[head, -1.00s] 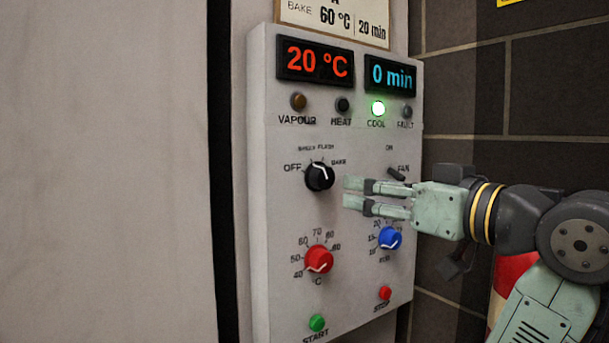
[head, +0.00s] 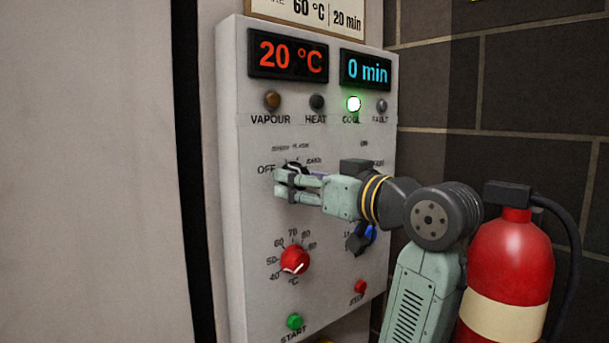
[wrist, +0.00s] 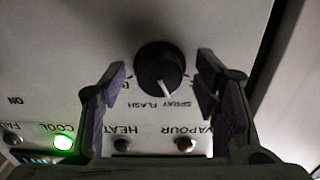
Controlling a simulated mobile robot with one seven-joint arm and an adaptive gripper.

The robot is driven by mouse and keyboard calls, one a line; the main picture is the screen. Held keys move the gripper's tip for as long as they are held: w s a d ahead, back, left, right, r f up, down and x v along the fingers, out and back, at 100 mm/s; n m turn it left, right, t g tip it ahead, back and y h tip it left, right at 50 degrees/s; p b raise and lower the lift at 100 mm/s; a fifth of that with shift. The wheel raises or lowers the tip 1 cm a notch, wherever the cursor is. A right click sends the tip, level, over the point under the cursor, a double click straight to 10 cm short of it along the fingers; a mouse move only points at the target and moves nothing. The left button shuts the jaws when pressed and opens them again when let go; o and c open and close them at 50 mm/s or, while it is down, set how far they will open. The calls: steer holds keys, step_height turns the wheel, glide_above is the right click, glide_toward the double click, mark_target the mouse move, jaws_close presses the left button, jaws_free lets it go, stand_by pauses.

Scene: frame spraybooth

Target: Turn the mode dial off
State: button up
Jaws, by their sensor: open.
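The mode dial is a black round knob with a white pointer line. In the head view the dial (head: 296,167) is mostly hidden behind my gripper (head: 284,184); only its upper edge shows. In the upside-down wrist view the dial (wrist: 159,68) sits between the two fingertips of my gripper (wrist: 161,72), with a gap on each side. Its pointer is turned towards the SPRAY and FLASH lettering; I cannot tell which word exactly. The OFF label (head: 266,169) is left of the dial in the head view. My gripper is open and holds nothing.
The panel also carries a red temperature knob (head: 295,260), a blue timer knob (head: 370,234) partly hidden by my arm, a green START button (head: 295,321) and a red stop button (head: 360,287). The COOL lamp (head: 354,104) is lit. A red extinguisher (head: 510,262) stands at right.

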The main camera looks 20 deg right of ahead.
steer(key=shift+w, duration=0.15)
steer(key=shift+c, duration=0.3)
steer(key=c, duration=1.1)
